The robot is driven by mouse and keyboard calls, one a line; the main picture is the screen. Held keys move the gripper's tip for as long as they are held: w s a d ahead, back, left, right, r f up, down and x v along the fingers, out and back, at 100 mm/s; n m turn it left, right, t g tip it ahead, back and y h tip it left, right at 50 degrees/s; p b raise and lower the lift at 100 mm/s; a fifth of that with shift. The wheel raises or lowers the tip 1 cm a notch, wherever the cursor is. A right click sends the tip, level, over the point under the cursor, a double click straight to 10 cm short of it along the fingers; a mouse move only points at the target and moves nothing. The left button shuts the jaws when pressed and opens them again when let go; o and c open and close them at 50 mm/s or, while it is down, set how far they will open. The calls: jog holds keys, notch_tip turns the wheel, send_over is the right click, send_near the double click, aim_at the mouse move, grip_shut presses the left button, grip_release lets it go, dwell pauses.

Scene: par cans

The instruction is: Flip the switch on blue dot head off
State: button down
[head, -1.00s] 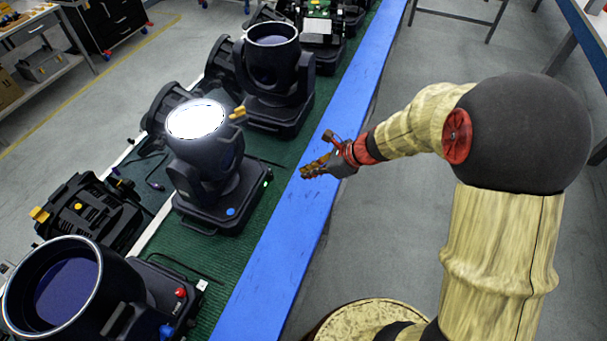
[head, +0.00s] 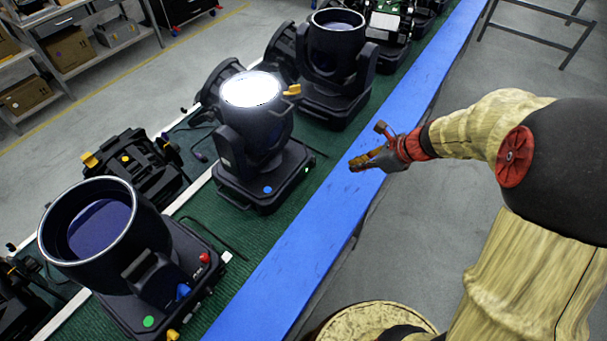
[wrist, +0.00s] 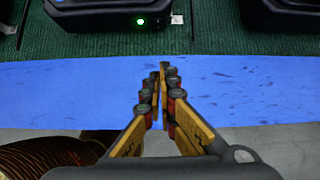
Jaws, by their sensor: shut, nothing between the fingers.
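The blue dot head (head: 258,130) stands on the green mat with its round lens glowing white. A blue dot (head: 267,190) marks its base. In the wrist view its base (wrist: 100,14) shows at the top left, with a lit green light (wrist: 141,21) and a dark switch (wrist: 158,20) beside it, next to a small white tag (wrist: 177,19). My gripper (head: 358,163) is shut and empty. It is over the blue table edge, to the right of the head and apart from it. In the wrist view the gripper (wrist: 160,72) points towards the base.
A green dot head (head: 115,250) stands nearer, with a dark lens. Another unlit head (head: 333,75) stands behind. The blue table edge (head: 330,215) is clear. A black unit with a yellow dot (head: 135,165) lies to the left.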

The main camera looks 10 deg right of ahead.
aim_at(314, 164)
jog(key=shift+s+a, duration=0.15)
jog(key=shift+a, duration=0.05)
jog(key=shift+f, duration=0.1)
jog(key=b+x, duration=0.2)
jog(key=x, duration=0.7)
jog(key=shift+a+f, duration=0.1)
jog(key=shift+f, duration=0.1)
jog(key=shift+w+a+f+b, duration=0.2)
jog(key=shift+w+a, duration=0.4)
jog(key=shift+w+a+f+b, duration=0.15)
jog(key=shift+w+a+f, duration=0.1)
jog(key=shift+w+a, duration=0.75)
